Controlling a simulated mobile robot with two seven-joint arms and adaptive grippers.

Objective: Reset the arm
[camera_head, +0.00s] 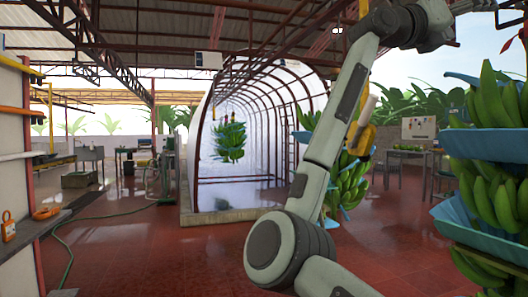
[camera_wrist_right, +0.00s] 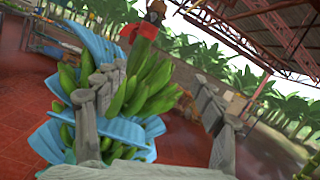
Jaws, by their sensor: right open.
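My right arm (camera_head: 325,145) rises from the bottom of the head view and bends to the right at the top edge. Its wrist is at the upper right, above the nearest banana stem. In the right wrist view my right gripper (camera_wrist_right: 160,115) has its grey fingers spread wide apart. A green banana stem (camera_wrist_right: 135,95) with blue sheets shows beyond and between the fingers, with no visible grip on it. A red band (camera_wrist_right: 140,30) is at its top. My left gripper is not in view.
A near banana stem with blue sheets (camera_head: 490,150) hangs at the right edge. Another stem (camera_head: 350,185) is partly behind my arm. A third (camera_head: 229,140) hangs in the arched tunnel (camera_head: 205,110). A green hose (camera_head: 110,215) lies on the open red floor (camera_head: 150,260).

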